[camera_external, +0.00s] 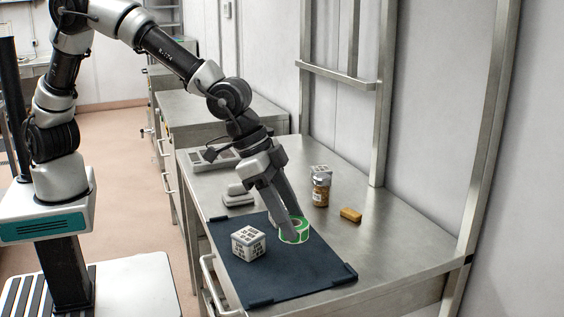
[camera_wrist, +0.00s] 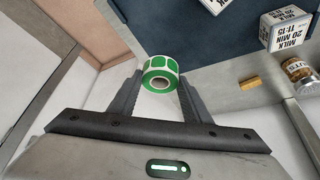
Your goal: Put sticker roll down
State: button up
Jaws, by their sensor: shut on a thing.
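The sticker roll (camera_external: 299,237), green and white with a pale core, is at the right part of the dark blue mat (camera_external: 290,277) in the external view. My gripper (camera_external: 290,228) points down at it, with its fingers around the roll. In the wrist view the roll (camera_wrist: 160,64) sits between the two fingertips (camera_wrist: 160,82), its core facing the camera. The gripper is shut on the roll. The fingers hide part of it in the external view. I cannot tell whether its underside touches the mat.
A white printed cube (camera_external: 248,243) stands on the mat, left of the roll. A grey object (camera_external: 238,199) lies behind. The mat's front is clear.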

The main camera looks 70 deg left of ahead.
jog(key=f, duration=0.2)
jog(key=s+f, duration=0.1)
jog(key=f, duration=0.3)
jog(key=shift+s+d, duration=0.2)
jog(key=shift+s, duration=0.1)
jog(key=shift+f+b, duration=0.4)
jog(key=shift+f, duration=1.65)
jog(key=shift+f, duration=0.2)
jog(key=o, duration=1.1)
jog(key=shift+c, duration=0.2)
jog(key=shift+r, duration=0.1)
jog(key=shift+r, duration=0.3)
jog(key=p+v, duration=0.1)
jog(key=v, duration=1)
jog(key=shift+s+a+r, duration=0.2)
jog(key=shift+r, duration=0.05)
